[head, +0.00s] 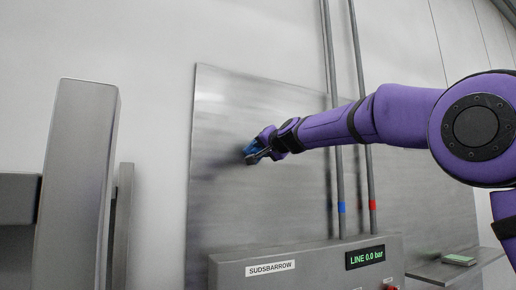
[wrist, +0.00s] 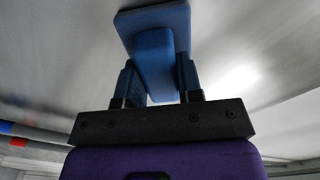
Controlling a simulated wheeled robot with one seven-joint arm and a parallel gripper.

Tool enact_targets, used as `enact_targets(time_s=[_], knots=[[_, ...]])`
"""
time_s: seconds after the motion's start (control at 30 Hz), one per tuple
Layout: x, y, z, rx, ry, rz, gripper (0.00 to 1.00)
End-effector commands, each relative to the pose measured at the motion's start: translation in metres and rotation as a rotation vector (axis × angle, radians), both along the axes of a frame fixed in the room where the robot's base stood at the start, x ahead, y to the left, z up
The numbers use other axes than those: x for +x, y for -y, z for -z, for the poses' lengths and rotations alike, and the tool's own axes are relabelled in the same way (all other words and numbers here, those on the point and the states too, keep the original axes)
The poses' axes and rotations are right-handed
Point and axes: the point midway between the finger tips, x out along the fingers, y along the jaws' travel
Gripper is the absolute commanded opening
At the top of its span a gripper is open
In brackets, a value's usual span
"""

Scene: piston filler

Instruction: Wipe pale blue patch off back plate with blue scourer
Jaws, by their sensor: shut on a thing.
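My gripper (head: 259,153) is shut on the blue scourer (head: 250,149), at the left part of the grey metal back plate (head: 215,110). In the wrist view the scourer (wrist: 155,45) shows a flat blue pad with a block-like grip between the two fingers of my gripper (wrist: 160,85). The pad faces the back plate (wrist: 240,45); I cannot tell whether it touches. I see no clear pale blue patch in either view; the plate around the scourer shows only grey shading and bright glare. The area behind the pad is hidden.
Two vertical pipes with a blue band (head: 341,207) and a red band (head: 372,204) run in front of the plate. Below is a grey box labelled SUDSBARROW (head: 225,268) with a display. A green-topped item (head: 458,259) lies on a shelf at right. A grey column (head: 78,180) stands at left.

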Motion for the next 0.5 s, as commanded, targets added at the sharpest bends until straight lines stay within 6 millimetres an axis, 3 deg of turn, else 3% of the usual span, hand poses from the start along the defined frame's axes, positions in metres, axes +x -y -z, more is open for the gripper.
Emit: enact_targets(time_s=[0.5], knots=[[0.011,0.028,0.002,0.001,-0.003,0.005,0.15]])
